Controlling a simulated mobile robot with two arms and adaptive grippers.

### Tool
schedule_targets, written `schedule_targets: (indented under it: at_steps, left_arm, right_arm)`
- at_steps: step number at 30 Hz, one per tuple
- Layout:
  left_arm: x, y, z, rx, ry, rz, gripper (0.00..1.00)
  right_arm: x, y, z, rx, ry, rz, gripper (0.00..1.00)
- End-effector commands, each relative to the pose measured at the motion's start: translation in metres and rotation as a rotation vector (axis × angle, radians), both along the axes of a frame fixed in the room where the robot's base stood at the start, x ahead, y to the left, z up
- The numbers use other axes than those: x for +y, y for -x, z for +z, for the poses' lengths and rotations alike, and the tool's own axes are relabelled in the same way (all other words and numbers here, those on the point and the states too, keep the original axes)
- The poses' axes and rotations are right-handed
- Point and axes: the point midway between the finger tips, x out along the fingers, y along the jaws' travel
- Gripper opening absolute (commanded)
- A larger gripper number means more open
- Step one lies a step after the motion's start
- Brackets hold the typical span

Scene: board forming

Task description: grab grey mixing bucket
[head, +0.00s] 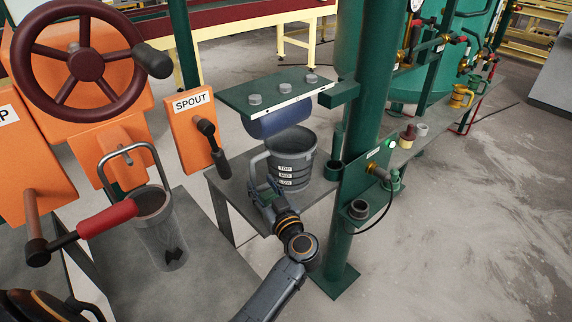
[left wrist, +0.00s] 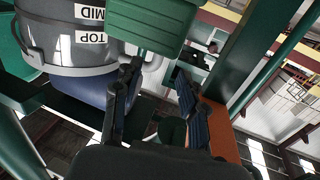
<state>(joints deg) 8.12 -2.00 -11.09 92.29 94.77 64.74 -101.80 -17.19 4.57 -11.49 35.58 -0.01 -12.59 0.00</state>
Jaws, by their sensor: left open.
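The grey mixing bucket (head: 293,146) stands upright on a small grey table under a spout. It has TOP, MID and LOW labels and a handle (head: 257,166) on its left side. My left gripper (head: 264,187) is open at the handle side, low against the bucket in the picture. In the left wrist view the bucket (left wrist: 68,50) shows upside down at upper left. There the open fingers of my left gripper (left wrist: 157,82) point toward the pale handle, near the left finger. I cannot tell whether they touch it.
A green bolted plate (head: 272,92) with a blue cylinder (head: 281,118) hangs close above the bucket. A green post (head: 359,130) stands right of it. A SPOUT lever (head: 211,134) is at left. A clear cylinder (head: 165,235) with a red-handled bar stands at lower left.

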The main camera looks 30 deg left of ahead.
Motion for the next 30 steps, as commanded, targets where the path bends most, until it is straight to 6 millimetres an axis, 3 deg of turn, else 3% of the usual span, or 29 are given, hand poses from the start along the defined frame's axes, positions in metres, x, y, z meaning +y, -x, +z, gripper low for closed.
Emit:
schedule_targets:
  at_steps: [18, 28, 30]
  left_arm:
    - [0.059, -0.046, 0.006, 0.0, -0.005, -0.001, 0.42]
    - [0.065, -0.05, 0.005, -0.001, -0.001, -0.001, 0.42]
    - [0.065, -0.05, 0.005, -0.001, -0.001, -0.001, 0.29]
  right_arm:
    - [0.0, 0.0, 0.005, 0.0, 0.0, -0.001, 0.4]
    - [0.0, 0.0, 0.005, 0.001, 0.0, -0.001, 0.4]
    - [0.0, 0.0, 0.005, 0.001, 0.0, -0.001, 0.4]
